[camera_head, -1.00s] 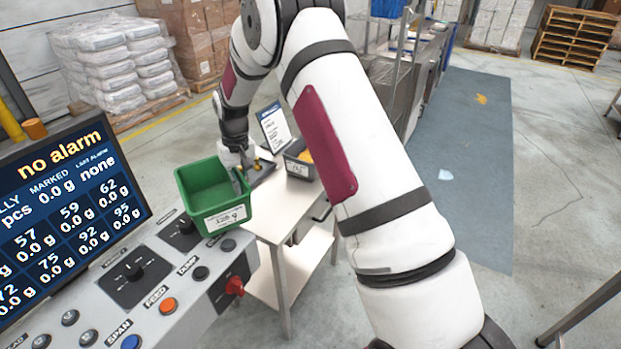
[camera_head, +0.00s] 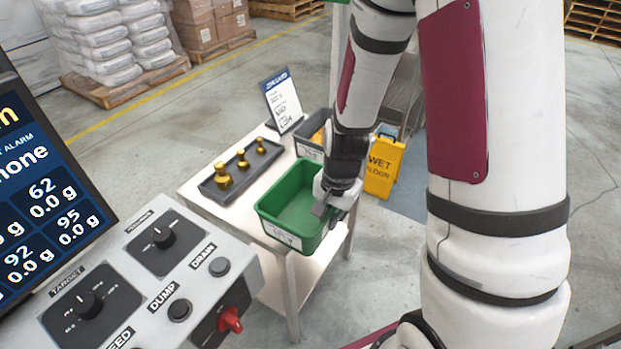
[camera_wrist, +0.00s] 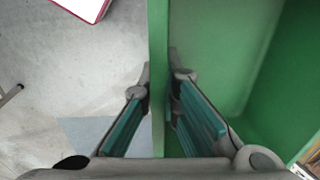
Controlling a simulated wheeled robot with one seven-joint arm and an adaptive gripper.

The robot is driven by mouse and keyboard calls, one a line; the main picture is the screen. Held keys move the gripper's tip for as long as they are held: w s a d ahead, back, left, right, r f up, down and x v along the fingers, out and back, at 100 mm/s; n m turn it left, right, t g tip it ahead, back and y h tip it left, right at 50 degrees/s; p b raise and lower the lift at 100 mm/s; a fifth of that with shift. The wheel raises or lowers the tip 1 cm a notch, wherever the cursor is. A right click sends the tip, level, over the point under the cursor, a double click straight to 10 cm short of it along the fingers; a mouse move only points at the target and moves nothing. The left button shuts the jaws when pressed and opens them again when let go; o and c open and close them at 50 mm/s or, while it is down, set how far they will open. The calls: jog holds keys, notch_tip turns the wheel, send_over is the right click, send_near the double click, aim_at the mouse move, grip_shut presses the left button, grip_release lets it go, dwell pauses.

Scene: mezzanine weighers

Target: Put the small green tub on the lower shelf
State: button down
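The small green tub (camera_head: 290,205) is upright at the front right part of the white table, overlapping its front edge in the head view. I cannot tell whether it touches the tabletop. My gripper (camera_head: 330,205) is shut on the tub's right wall, one finger inside and one outside. In the wrist view, the green wall (camera_wrist: 158,60) runs between my two fingers (camera_wrist: 163,95), and the tub's inside appears empty. The lower shelf (camera_head: 318,268) shows below the tabletop, partly hidden by the tub and a table leg.
On the table (camera_head: 200,195) are a dark tray (camera_head: 215,190) with brass weights, a sign (camera_head: 283,99) and a grey bin (camera_head: 311,132). A yellow wet-floor sign (camera_head: 383,165) stands behind. The control panel (camera_head: 140,285), with a red knob (camera_head: 230,320), is at the lower left.

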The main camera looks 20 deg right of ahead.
aim_at(306, 206)
jog(key=w+d, duration=0.1)
jog(key=w, duration=0.3)
jog(key=w+d, duration=0.1)
jog(key=w, duration=0.4)
jog(key=w+d+f, duration=0.1)
jog(key=w, duration=0.3)
jog(key=shift+w+f, duration=0.1)
jog(key=shift+w, duration=0.25)
jog(key=shift+w+d+f+p, duration=0.15)
jog(key=shift+f+p, duration=0.15)
jog(key=shift+f, duration=0.6)
jog(key=shift+w+a+f+p, duration=0.15)
jog(key=shift+f+p, duration=0.15)
jog(key=shift+f, duration=0.6)
jog(key=shift+d, duration=0.1)
jog(key=shift+f, duration=0.2)
jog(key=c, duration=1.8)
grip_release()
jog(key=shift+r, duration=0.1)
